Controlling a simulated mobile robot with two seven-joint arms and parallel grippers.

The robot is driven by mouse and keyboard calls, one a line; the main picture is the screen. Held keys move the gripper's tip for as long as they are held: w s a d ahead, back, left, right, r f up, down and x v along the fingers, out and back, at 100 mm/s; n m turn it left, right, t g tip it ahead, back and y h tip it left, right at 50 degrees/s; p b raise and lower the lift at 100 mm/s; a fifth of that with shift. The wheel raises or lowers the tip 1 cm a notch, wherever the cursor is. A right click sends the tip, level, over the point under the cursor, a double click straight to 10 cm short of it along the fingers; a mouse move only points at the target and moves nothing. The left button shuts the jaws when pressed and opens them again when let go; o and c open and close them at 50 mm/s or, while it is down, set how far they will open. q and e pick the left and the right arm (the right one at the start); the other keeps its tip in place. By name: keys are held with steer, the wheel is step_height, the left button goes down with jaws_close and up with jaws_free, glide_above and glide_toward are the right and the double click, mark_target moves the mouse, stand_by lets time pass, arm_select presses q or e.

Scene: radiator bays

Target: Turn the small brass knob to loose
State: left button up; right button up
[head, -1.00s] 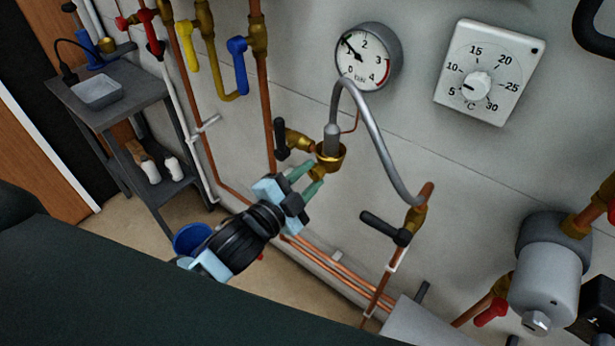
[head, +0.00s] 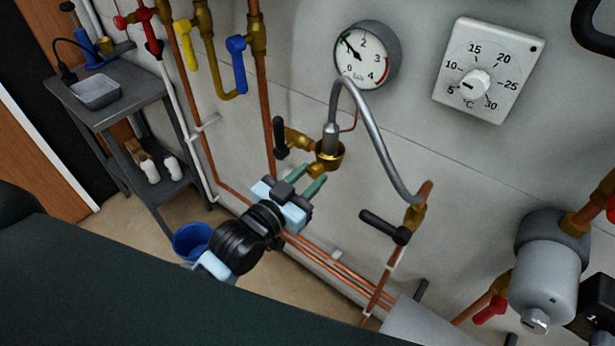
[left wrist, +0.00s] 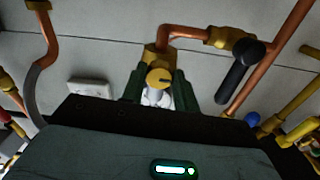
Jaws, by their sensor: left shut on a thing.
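The small brass knob (head: 317,169) sits under a brass cup-shaped fitting (head: 329,155) at the lower end of the grey hose. My left gripper (head: 311,178) comes up from below with its green fingers closed around the knob. In the left wrist view the round knob (left wrist: 158,77) shows between the two dark green fingers (left wrist: 157,88), with a pale part just below it. The fingers partly hide the knob in the head view. My right gripper is in neither view.
A black-handled valve (head: 281,138) stands close left of the fitting, and another black lever (head: 384,227) sits lower right. The grey hose (head: 375,130) arches right of the gripper. A pressure gauge (head: 366,56) and a dial thermostat (head: 488,70) are above.

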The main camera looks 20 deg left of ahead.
arm_select(q)
steer(key=shift+n, duration=0.6)
steer(key=o, duration=1)
steer(key=shift+c, duration=0.2)
steer(key=b+v, duration=0.1)
steer(key=v, duration=0.6)
steer(key=shift+s, duration=0.4)
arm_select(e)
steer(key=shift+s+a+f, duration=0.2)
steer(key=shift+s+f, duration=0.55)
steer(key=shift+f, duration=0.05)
arm_select(q)
steer(key=shift+a, duration=0.1)
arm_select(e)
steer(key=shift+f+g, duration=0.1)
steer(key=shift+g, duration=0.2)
